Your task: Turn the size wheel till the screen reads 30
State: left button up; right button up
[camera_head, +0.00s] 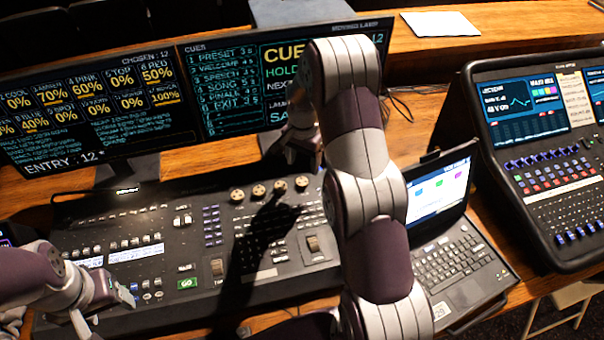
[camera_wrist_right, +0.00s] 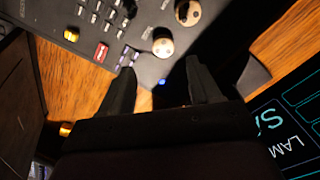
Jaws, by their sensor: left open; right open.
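The lighting desk (camera_head: 160,225) has a row of several round encoder wheels (camera_head: 258,191) along its upper right. Their labels are too small to read, so I cannot tell which is the size wheel. My right gripper (camera_head: 297,146) is behind the desk's upper right edge, partly hidden by my arm. In the right wrist view, its open, empty fingers (camera_wrist_right: 160,72) point towards two wheels, the nearer (camera_wrist_right: 163,46) just beyond the fingertips and apart from them. My left gripper (camera_head: 112,306) is open at the desk's lower left. The left screen (camera_head: 95,105) shows percentages and "ENTRY: 12"; I see no size reading.
A second screen (camera_head: 235,90) lists cues behind the desk, partly hidden by my right arm. A laptop (camera_head: 455,262) stands right of the desk, with a sound mixer (camera_head: 545,165) farther right. White paper (camera_head: 440,23) lies on the wooden table at the back.

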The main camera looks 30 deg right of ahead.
aim_at(302, 181)
jog(key=f, duration=0.4)
jog(key=w+f+p, duration=0.1)
jog(key=f, duration=0.1)
jog(key=shift+f, duration=0.1)
jog(key=shift+s+f, duration=0.35)
jog(key=shift+f, duration=0.2)
jog(key=shift+w+f, duration=0.2)
jog(key=shift+f, duration=0.05)
jog(key=c, duration=1)
